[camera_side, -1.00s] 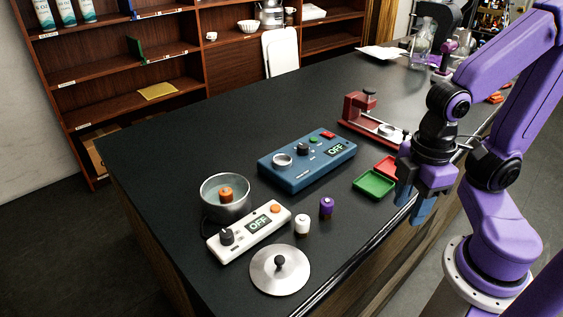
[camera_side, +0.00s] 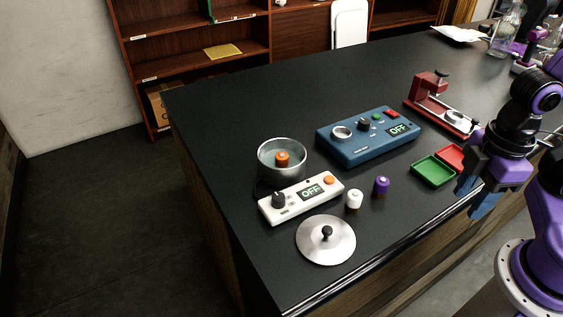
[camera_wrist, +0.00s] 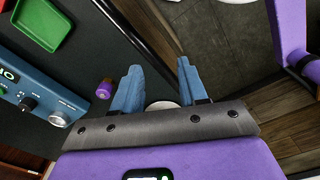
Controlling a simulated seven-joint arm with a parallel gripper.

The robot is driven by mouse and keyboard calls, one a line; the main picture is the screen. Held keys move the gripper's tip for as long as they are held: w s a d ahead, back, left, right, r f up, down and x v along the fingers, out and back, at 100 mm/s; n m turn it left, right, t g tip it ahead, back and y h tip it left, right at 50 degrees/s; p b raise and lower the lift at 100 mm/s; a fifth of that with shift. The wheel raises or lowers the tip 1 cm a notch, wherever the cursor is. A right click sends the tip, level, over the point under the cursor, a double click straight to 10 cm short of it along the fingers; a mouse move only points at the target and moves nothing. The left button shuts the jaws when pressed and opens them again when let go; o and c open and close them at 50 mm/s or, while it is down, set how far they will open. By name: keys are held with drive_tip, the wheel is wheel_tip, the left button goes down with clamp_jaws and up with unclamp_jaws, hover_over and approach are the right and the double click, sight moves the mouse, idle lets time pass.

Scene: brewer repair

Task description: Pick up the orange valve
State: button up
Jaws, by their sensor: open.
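The orange valve (camera_side: 282,158) is a small orange cylinder inside the round metal pot (camera_side: 300,172), standing in greyish contents. The pot sits at the left of the dark table, behind the white control box. My gripper (camera_side: 478,208) is far to the right of the valve, at the table's front edge beside the trays. Its two blue fingers point down. In the wrist view my gripper (camera_wrist: 158,68) has its fingers spread with nothing between them. The valve is not visible in the wrist view.
A white control box (camera_side: 290,203), metal lid (camera_side: 315,250), white cylinder (camera_side: 354,200) and purple cylinder (camera_side: 381,187) stand near the pot. A blue control box (camera_side: 360,150), green tray (camera_side: 433,172), red tray (camera_side: 453,157) and red fixture (camera_side: 427,88) lie right. The table's far left is clear.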

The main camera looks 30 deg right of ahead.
drive_tip(key=o, duration=0.4)
